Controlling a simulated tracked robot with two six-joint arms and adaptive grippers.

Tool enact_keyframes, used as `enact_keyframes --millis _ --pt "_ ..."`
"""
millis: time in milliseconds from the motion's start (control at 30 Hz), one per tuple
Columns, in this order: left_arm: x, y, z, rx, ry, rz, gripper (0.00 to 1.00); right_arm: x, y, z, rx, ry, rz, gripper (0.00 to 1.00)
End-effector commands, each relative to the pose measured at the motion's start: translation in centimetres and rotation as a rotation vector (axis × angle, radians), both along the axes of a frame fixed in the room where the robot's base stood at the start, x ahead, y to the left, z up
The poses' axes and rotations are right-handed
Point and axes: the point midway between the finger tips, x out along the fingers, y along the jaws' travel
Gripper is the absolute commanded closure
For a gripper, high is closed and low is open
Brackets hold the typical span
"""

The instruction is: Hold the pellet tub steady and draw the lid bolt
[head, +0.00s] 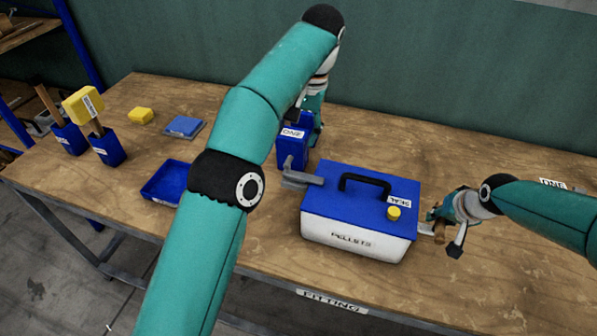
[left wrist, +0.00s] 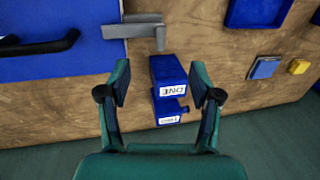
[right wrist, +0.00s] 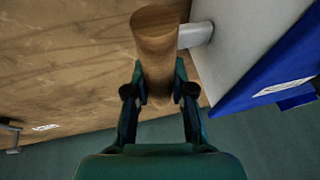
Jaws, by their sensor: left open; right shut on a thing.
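The pellet tub is white (head: 350,240) with a blue lid (head: 335,182), a black handle and a yellow knob. The grey lid bolt (head: 302,179) lies at the lid's left edge and also shows in the left wrist view (left wrist: 132,29). My left gripper (left wrist: 162,83) is open and empty, with the blue box marked ONE beyond its fingers and the bolt a little off. In the head view my left arm partly hides it. My right gripper (right wrist: 159,85) is shut on the wooden side handle (right wrist: 155,32), which a grey stub joins to the tub wall.
The blue box marked ONE (head: 292,150) stands just behind the bolt. A blue tray (head: 160,184), a blue pad (head: 184,127) and a yellow block (head: 141,116) lie left. Two blue holders with tools stand further left. The bench behind the tub is clear.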

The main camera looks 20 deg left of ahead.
Motion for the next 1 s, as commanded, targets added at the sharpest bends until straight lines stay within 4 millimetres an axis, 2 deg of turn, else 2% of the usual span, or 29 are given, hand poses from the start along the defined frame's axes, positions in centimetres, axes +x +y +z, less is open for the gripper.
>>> enact_keyframes --millis 100,600,800,1000 --pt "-0.3 0.2 -0.9 -0.002 0.004 0.001 0.36 0.0 0.0 0.0 0.000 0.001 0.000 1.00" --pt "-0.2 1.6 -8.0 -0.003 0.002 0.001 0.36 0.0 0.0 0.0 0.000 0.001 0.000 1.00" --pt "-0.1 1.9 -9.7 -0.003 0.001 0.000 0.36 0.0 0.0 0.0 0.000 0.001 0.000 1.00" --pt "-0.1 2.0 -10.3 -0.004 0.001 0.000 0.36 0.0 0.0 0.0 0.000 0.001 0.000 1.00"
